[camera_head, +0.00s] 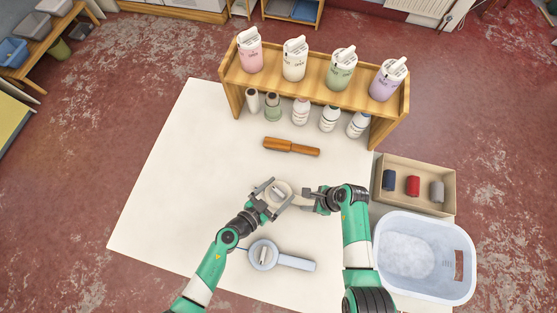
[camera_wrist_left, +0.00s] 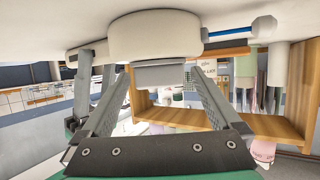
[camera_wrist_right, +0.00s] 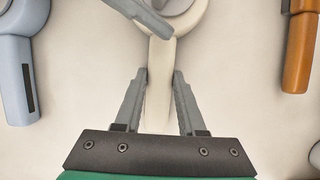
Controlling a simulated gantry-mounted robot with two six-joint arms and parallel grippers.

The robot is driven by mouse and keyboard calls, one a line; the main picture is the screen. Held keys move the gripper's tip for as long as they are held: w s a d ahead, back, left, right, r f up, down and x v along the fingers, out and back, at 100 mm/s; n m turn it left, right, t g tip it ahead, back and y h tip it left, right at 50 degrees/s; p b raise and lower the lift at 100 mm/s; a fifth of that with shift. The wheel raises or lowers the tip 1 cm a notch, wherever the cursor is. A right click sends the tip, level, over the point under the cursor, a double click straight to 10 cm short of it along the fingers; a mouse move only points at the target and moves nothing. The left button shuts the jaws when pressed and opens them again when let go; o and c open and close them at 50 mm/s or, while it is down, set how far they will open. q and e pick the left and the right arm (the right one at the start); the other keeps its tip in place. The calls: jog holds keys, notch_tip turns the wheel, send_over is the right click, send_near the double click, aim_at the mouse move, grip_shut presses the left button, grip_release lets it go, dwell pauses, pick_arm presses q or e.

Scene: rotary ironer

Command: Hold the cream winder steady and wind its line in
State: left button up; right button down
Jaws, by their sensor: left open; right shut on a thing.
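The cream winder (camera_head: 289,187) lies on the white mat (camera_head: 170,170) in the middle of the head view. Its ring and handle (camera_wrist_right: 160,60) also show in the right wrist view. My right gripper (camera_head: 309,196) is shut on the handle, with a finger on each side of it. My left gripper (camera_head: 270,190) is open over the round part. In the left wrist view, its spread fingers stand either side of a grey block (camera_wrist_left: 160,74) under the cream drum (camera_wrist_left: 155,35), apart from it. The line cannot be made out.
A blue-grey winder (camera_head: 265,254) lies nearer the front edge. An orange-brown wooden piece (camera_head: 291,146) lies behind. A wooden shelf (camera_head: 310,80) with bottles stands at the back. The mat's left side is clear.

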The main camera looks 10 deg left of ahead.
pick_arm(q)
jog(key=c, duration=1.4)
jog(key=shift+w+m+g+h, duration=0.1)
jog(key=shift+m+g+h, duration=0.2)
jog(key=m+g+h, duration=0.2)
jog(key=m+g, duration=0.1)
jog(key=shift+m+h, duration=0.3)
jog(key=shift+h, duration=0.1)
jog(key=shift+o, duration=0.2)
jog(key=shift+f+m+g+h, duration=0.15)
jog(key=shift+m+g+h, duration=0.65)
jog(key=shift+m+g, duration=1)
jog(key=o, duration=1.4)
jog(key=shift+c, duration=0.2)
